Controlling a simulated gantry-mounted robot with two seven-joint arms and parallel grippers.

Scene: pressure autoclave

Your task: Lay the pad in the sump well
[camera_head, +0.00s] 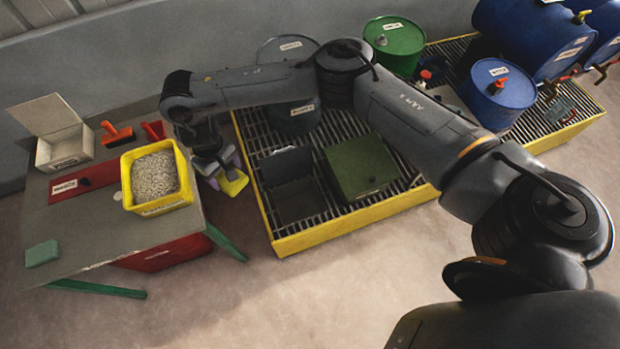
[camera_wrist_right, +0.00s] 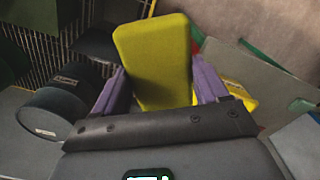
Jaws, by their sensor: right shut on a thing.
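A yellow pad (camera_head: 233,182) is held in my right gripper (camera_head: 217,165) beside the table's right edge, near the left side of the yellow-rimmed grated platform. In the right wrist view the yellow pad (camera_wrist_right: 154,62) stands out between the purple fingers of my right gripper (camera_wrist_right: 160,88), which are shut on it. The sump well (camera_head: 298,201) looks like the dark square opening in the grating, right of the pad and apart from it. My left gripper is not in view.
The grey table (camera_head: 100,228) holds a yellow tub of granules (camera_head: 155,178), an open box (camera_head: 62,150) and a teal block (camera_head: 42,253). The floor in front is clear.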

